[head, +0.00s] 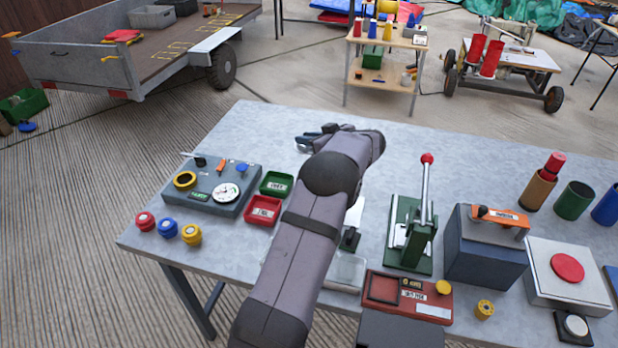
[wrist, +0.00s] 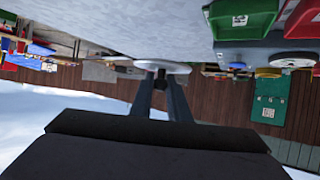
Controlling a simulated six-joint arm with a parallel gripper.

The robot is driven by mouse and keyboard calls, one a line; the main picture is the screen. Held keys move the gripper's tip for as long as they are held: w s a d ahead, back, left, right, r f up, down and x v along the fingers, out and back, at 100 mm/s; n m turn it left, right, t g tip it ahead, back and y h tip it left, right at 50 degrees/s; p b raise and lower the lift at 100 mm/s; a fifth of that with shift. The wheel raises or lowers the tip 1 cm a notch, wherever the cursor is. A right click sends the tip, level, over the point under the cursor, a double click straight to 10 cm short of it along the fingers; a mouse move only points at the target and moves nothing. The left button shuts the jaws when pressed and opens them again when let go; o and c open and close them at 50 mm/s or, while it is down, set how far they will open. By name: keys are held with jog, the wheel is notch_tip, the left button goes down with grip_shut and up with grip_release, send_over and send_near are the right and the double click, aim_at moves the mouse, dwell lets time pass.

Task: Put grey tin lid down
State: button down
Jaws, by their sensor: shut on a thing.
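The grey tin lid (wrist: 178,67) shows in the wrist view as a thin pale disc, seen nearly edge-on. My gripper (wrist: 160,78) is shut on it, with the two dark fingers meeting at its near edge. The lid appears close to the grey tabletop (head: 255,125), but I cannot tell whether it touches. In the head view my gripper (head: 306,141) is low over the far middle part of the table, and the lid cannot be made out clearly there.
A green tray (head: 277,184) and a red tray (head: 262,211) lie left of my arm, beside a grey gauge panel (head: 225,205). A green lever press (head: 409,235) and a dark blue block (head: 485,255) stand to the right. The table's far strip is mostly clear.

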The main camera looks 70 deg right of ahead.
jog(key=shift+s+f, duration=0.15)
jog(key=shift+s, duration=0.05)
jog(key=shift+f, duration=4.95)
jog(key=shift+f, duration=0.15)
jog(key=c, duration=1.7)
grip_release()
jog(key=shift+r, duration=0.2)
jog(key=v, duration=1.2)
